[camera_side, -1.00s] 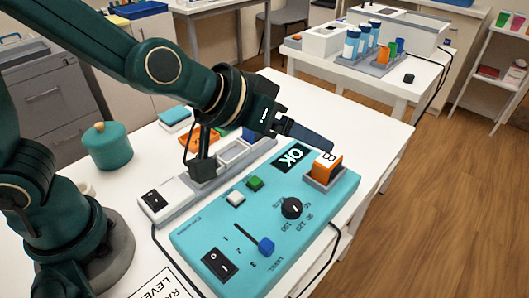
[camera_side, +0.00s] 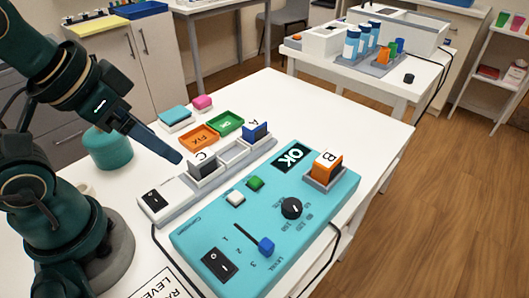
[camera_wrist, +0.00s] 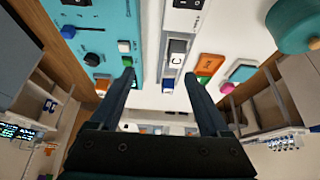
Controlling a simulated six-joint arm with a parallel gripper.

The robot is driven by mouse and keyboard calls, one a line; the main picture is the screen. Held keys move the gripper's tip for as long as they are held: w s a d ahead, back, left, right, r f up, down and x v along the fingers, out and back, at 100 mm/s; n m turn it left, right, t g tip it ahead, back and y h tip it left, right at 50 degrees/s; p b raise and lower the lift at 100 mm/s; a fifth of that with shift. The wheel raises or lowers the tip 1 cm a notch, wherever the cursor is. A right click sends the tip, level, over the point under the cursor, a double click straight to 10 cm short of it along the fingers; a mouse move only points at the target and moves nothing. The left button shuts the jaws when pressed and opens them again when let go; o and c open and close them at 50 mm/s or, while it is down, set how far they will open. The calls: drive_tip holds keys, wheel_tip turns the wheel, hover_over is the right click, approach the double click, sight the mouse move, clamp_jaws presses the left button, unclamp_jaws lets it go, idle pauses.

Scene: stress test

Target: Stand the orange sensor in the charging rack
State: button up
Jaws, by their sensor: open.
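The orange sensor (camera_side: 327,167), marked B, stands upright in a grey-edged socket at the far right end of the teal console. The charging rack (camera_side: 165,207) is a long white and grey strip behind the console. A dark grey sensor C (camera_side: 202,166) and a blue sensor A (camera_side: 254,131) stand in it, with an empty slot (camera_side: 234,152) between them. My gripper (camera_side: 176,157) is open and empty, above and left of sensor C. In the wrist view my gripper (camera_wrist: 160,78) shows its two fingers well apart, with sensor C (camera_wrist: 177,56) beyond them.
The teal console (camera_side: 205,237) has buttons, a dial and a slider. Green (camera_side: 225,123) and orange (camera_side: 198,137) trays lie behind the rack. A teal pot (camera_side: 107,150) stands near my arm. The table's right back is clear.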

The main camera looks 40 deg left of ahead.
drive_tip(key=t+h, duration=0.3)
drive_tip(key=h, duration=0.1)
approach(326, 160)
drive_tip(key=w+d+f+t+y, duration=0.1)
drive_tip(key=f, duration=0.1)
drive_tip(key=w+d+f+t+y, duration=0.2)
drive_tip(key=shift+d, duration=0.25)
drive_tip(key=shift+w+a+f+t+y, duration=0.2)
drive_tip(key=shift+f+t+y, duration=0.1)
drive_tip(key=shift+f+y, duration=0.25)
drive_tip(key=shift+x, duration=2.4)
clamp_jaws()
